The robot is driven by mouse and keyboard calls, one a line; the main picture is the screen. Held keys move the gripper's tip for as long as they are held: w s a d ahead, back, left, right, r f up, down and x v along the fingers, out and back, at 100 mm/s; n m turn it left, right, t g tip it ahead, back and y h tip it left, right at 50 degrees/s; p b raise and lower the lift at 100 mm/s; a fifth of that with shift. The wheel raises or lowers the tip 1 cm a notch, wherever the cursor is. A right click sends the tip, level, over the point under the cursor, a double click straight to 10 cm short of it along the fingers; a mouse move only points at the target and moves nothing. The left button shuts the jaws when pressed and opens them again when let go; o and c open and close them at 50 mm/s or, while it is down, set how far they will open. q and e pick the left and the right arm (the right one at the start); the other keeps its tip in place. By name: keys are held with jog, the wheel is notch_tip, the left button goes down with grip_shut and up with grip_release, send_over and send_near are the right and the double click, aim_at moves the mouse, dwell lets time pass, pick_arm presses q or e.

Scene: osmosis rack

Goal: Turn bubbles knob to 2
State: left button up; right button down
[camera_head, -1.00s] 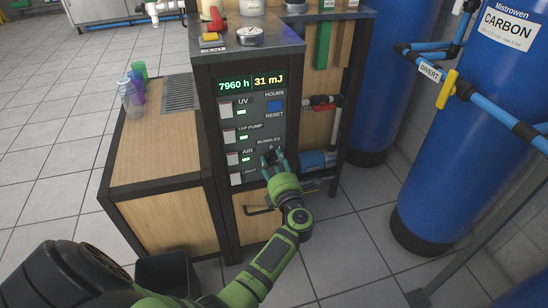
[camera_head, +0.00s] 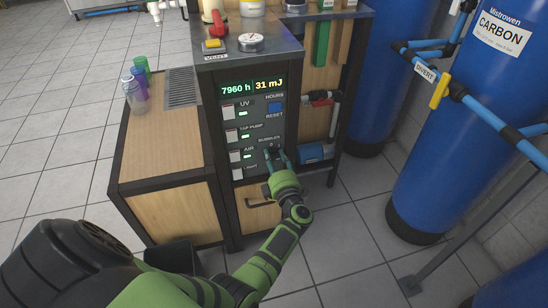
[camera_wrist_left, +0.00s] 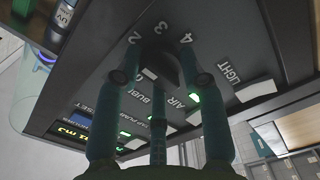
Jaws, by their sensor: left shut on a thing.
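The bubbles knob is a dark knob (camera_wrist_left: 160,66) on the dark control panel (camera_head: 257,117), below the BUBBLES label. In the left wrist view the numbers 2, 3 and 4 show around it. My left gripper (camera_head: 275,154) reaches the panel from the front and is shut on the knob. In the wrist view its fingertips (camera_wrist_left: 160,78) lie on both sides of the knob, with a third finger below. The fingers mostly hide the knob in the head view. The knob's exact pointer setting is hard to tell. My right gripper is not in view.
UV, tap pump, air and light switches with lit green indicators line the panel's left side. A blue reset button (camera_head: 275,107) is above the knob. A large blue carbon tank (camera_head: 440,160) stands farther right.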

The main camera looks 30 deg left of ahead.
pick_arm(q)
jog(key=shift+w+d+r, duration=0.1)
jog(key=shift+w+d, duration=0.05)
jog(key=shift+w, duration=0.05)
jog(key=o, duration=0.9)
jog(key=shift+s, duration=0.1)
